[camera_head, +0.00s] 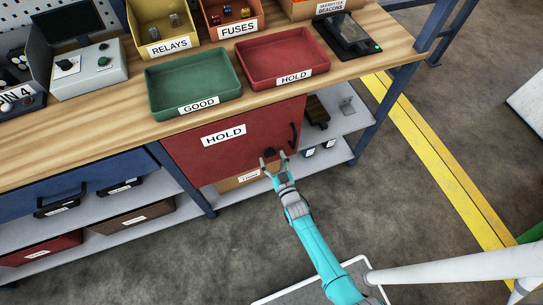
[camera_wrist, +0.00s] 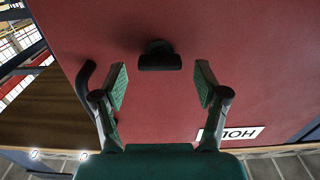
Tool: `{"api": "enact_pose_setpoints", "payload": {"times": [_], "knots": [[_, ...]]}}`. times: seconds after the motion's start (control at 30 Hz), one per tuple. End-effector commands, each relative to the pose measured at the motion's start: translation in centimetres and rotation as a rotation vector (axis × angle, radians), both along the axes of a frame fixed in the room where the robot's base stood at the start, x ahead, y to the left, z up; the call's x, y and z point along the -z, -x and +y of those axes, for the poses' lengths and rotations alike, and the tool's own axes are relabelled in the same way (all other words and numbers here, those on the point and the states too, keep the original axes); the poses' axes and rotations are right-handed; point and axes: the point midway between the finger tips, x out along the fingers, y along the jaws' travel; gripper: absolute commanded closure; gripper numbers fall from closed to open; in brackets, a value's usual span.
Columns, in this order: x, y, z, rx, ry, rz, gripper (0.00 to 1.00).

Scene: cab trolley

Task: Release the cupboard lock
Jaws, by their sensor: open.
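The red cupboard door (camera_head: 225,160) with a white HOLD label hangs under the workbench and looks shut. Its lock appears to be a small black knob (camera_head: 269,153) low on the door, which also shows in the wrist view (camera_wrist: 159,58). A black curved door handle (camera_head: 293,137) sits up and right of the knob; it also shows at the left of the wrist view (camera_wrist: 84,82). My gripper (camera_head: 273,159) is open and empty in front of the door. In the wrist view its fingers (camera_wrist: 162,85) stand either side of the knob's line, apart from the knob.
The wooden bench top (camera_head: 120,135) carries a green GOOD tray (camera_head: 190,82) and a red HOLD tray (camera_head: 288,55) above the cupboard. A blue bench leg (camera_head: 365,130) and open shelves (camera_head: 345,122) stand to the right.

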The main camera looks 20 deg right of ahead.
Motion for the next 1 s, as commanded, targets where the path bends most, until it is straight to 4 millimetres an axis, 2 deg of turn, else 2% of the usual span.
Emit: {"api": "enact_pose_setpoints", "payload": {"times": [0.3,0.5,0.7,1.0], "knots": [[0.1,6.1,0.0,0.0,0.0,0.003,0.27],[0.0,9.0,0.0,0.0,0.0,0.001,0.27],[0.0,10.4,0.0,0.0,0.0,0.0,0.27],[0.0,10.5,0.0,0.0,0.0,0.0,0.27]]}}
